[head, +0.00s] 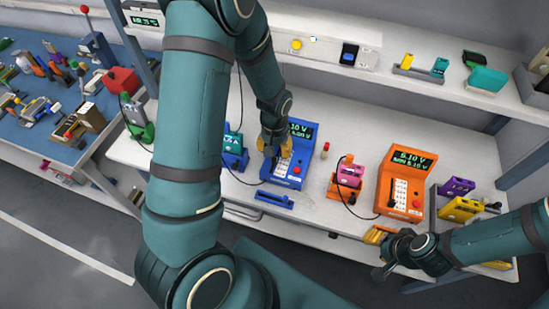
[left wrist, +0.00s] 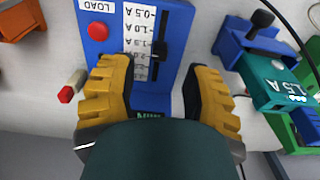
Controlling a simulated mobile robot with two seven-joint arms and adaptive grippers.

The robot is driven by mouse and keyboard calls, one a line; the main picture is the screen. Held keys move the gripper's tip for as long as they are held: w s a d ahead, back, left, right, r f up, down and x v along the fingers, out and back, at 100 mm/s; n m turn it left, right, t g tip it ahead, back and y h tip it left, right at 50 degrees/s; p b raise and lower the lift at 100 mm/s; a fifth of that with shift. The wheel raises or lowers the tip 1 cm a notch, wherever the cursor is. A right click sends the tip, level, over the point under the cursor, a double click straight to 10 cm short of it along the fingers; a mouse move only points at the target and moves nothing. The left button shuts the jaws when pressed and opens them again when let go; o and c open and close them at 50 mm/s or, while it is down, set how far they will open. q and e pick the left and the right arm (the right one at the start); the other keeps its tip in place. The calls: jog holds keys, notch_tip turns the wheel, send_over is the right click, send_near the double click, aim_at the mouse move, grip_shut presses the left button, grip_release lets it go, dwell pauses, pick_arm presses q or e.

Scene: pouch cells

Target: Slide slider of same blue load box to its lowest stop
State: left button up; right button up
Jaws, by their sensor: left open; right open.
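The blue load box (head: 294,170) stands on the white bench with a lit display on top. In the left wrist view its blue face (left wrist: 178,20) shows a red button (left wrist: 98,31), a current scale and a slot. The black slider knob (left wrist: 160,49) sits in the slot, near the 1.5 A mark. My left gripper (head: 279,148) is over the box's face. In the left wrist view its yellow fingers (left wrist: 160,92) are apart, with the lower face between them and the knob beyond their tips. My right gripper (head: 385,240) is open by the bench's front edge, right of the box.
A blue-and-teal cell holder (left wrist: 272,75) is close beside the blue box. A small red-topped post (head: 325,150) stands on its other side. A blue strip (head: 274,200) lies in front.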

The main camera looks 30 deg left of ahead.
aim_at(274, 158)
pick_arm(q)
jog(key=shift+f, duration=2.7)
grip_shut()
